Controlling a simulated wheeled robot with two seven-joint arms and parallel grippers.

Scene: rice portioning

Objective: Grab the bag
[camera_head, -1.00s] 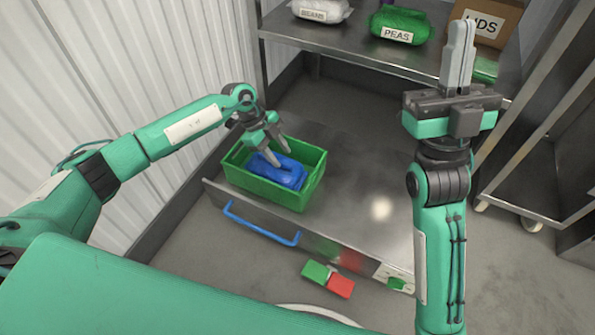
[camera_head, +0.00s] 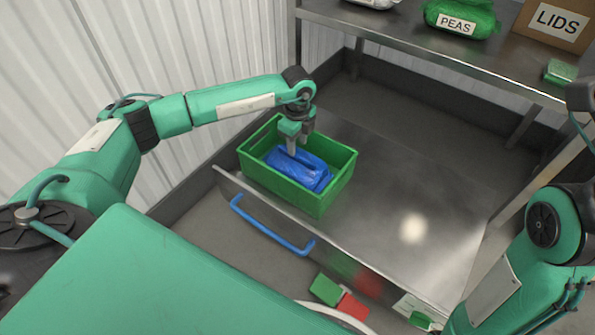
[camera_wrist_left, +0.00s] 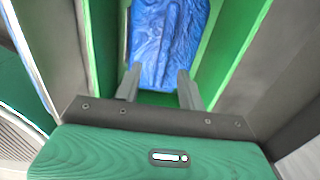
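The blue bag (camera_head: 298,168) lies inside the green crate (camera_head: 335,189), which stands on the metal cart top. My left gripper (camera_head: 292,147) points down into the crate over the bag's far-left part. In the left wrist view its fingers (camera_wrist_left: 159,72) are apart, with the near end of the bag (camera_wrist_left: 165,35) at and beyond their tips. I cannot tell whether the fingers touch the bag. My right arm is at the right edge, and its fingers are out of view.
A blue handle (camera_head: 268,228) runs along the cart's front. The metal top right of the crate is clear. A shelf behind carries a green PEAS bag (camera_head: 478,17) and a LIDS box (camera_head: 535,28). A corrugated wall (camera_head: 160,60) is at left.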

